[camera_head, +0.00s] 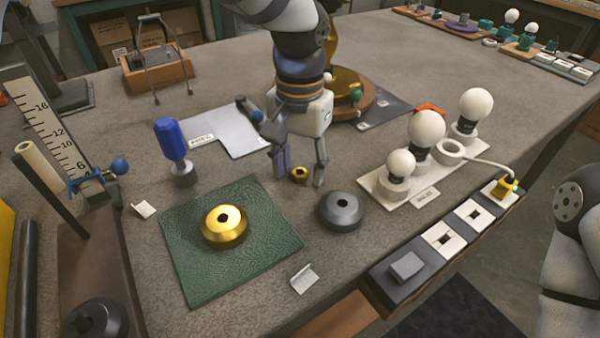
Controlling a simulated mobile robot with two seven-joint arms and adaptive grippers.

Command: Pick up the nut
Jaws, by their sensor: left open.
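I see no clear contact between the fingers and the nut. Only part of my right arm shows at the right edge, and its gripper is out of view.
A brass base (225,226) sits on a green mat (187,275). A white board (380,187) with bulbs is to the right. A blue-handled driver (171,139) stands to the left.

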